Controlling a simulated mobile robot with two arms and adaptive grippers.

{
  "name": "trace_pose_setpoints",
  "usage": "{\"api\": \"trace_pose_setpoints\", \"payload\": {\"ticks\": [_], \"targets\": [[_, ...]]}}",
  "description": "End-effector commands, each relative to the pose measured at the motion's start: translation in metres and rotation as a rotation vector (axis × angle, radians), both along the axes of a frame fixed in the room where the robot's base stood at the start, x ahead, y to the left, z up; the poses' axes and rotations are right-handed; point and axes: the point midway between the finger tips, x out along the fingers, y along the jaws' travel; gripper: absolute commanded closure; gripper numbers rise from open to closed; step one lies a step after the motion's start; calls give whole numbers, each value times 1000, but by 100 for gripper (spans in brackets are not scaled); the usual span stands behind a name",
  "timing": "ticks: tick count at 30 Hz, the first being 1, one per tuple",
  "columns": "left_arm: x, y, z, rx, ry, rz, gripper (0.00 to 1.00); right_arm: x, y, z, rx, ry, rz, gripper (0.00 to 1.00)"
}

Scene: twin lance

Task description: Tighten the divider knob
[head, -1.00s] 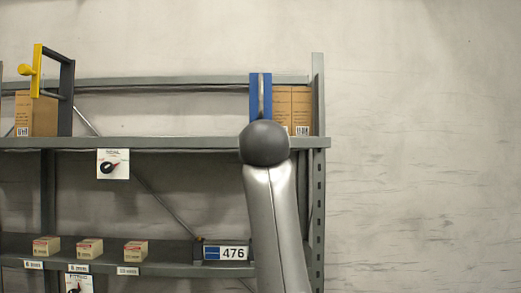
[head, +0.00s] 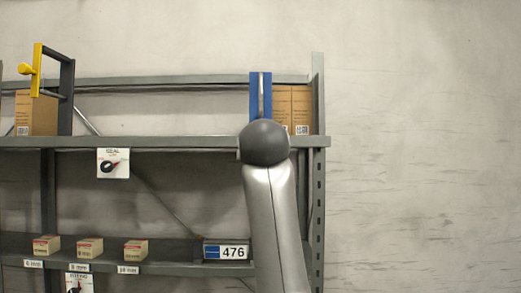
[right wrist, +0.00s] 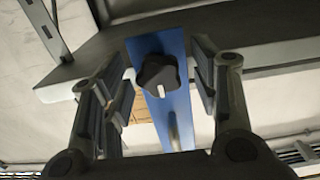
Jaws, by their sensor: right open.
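The divider is a blue upright panel (head: 254,90) on the upper shelf, partly hidden by my right arm in the head view. In the right wrist view the blue panel (right wrist: 178,120) carries a black lobed knob (right wrist: 157,70) with a small pale mark on its lower part. My right gripper (right wrist: 162,78) is open, with one finger on each side of the knob. I see gaps between the fingers and the knob; contact is not clear. The head view hides the knob and this gripper behind my arm. My left gripper is not in view.
Brown cartons (head: 301,110) stand right of the divider. The grey upper shelf (head: 190,142) has a dial card (head: 113,163) on its edge. A yellow-handled frame (head: 37,70) stands at left. The right wall side is clear.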

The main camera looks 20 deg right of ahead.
Motion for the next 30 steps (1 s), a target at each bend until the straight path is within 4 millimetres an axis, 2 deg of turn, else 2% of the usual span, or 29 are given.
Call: {"api": "trace_pose_setpoints", "payload": {"ticks": [7,15,21,25,30], "targets": [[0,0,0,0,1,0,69,-20,7,2,-1,-5,1,45],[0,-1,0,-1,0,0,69,-72,22,1,0,-4,2,45],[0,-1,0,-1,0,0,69,-103,30,0,0,-1,1,45],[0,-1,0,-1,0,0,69,-112,33,0,-1,0,1,45],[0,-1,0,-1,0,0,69,-116,34,0,0,1,0,45]]}}
